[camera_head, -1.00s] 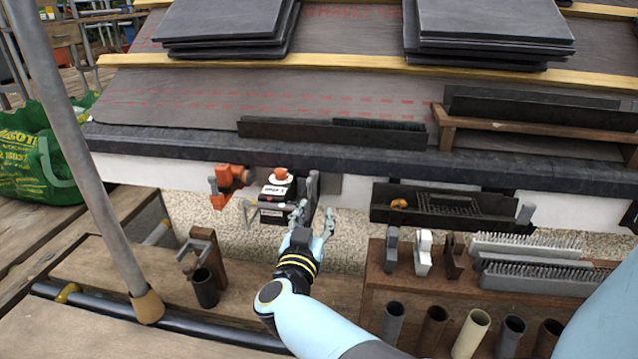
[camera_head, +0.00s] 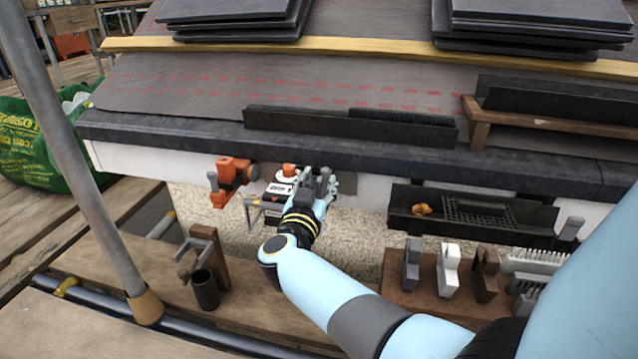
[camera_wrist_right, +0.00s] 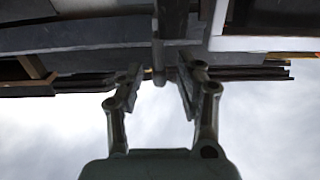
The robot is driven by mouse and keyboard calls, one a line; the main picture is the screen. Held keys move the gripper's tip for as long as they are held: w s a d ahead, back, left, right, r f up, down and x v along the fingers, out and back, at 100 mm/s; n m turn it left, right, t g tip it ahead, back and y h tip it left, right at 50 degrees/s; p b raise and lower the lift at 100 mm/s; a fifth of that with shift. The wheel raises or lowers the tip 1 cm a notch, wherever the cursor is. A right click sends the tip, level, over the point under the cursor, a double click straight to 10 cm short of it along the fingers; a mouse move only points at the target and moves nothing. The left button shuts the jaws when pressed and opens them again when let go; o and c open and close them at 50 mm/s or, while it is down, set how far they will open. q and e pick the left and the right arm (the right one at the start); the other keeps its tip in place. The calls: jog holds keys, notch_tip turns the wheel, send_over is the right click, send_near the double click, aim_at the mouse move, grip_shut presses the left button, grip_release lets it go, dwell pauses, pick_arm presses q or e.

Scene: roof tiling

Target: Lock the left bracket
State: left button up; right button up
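A grey upright lever (camera_wrist_right: 171,20), which I take to be the left bracket's, is in the right wrist view. In the head view my right gripper and wrist largely hide it, at the right side of a black and white box (camera_head: 279,189) under the eave. My right gripper (camera_head: 325,183) is at this lever. In the wrist view its two fingers (camera_wrist_right: 157,80) are spread, one on each side of the lever's end, with gaps visible. I cannot tell whether they touch it. My left gripper is not in view. A similar grey lever (camera_head: 571,229) stands at the right tray.
An orange tool (camera_head: 232,180) hangs left of the box. A black tray (camera_head: 475,228) hangs to the right. Below are a wooden rack (camera_head: 420,293) with clips and brushes, and a dark cup (camera_head: 205,290). A grey pole (camera_head: 75,160) stands at left.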

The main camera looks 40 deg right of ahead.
grip_shut()
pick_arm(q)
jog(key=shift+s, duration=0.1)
pick_arm(e)
jog(key=shift+s+d, duration=0.1)
jog(key=shift+m+p, duration=0.3)
jog(key=shift+m, duration=0.1)
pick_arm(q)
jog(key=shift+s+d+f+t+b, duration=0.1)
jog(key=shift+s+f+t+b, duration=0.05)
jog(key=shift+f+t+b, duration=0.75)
pick_arm(e)
jog(key=shift+s+d+f+m, duration=0.45)
jog(key=shift+f+m, duration=0.25)
jog(key=shift+m, duration=2.1)
jog(key=shift+s+d+f+m, duration=0.35)
jog(key=shift+s+f+m, duration=0.3)
jog(key=shift+m, duration=2.15)
jog(key=shift+s+d+f+m, duration=0.4)
jog(key=shift+f+m, duration=0.4)
jog(key=shift+m, duration=2)
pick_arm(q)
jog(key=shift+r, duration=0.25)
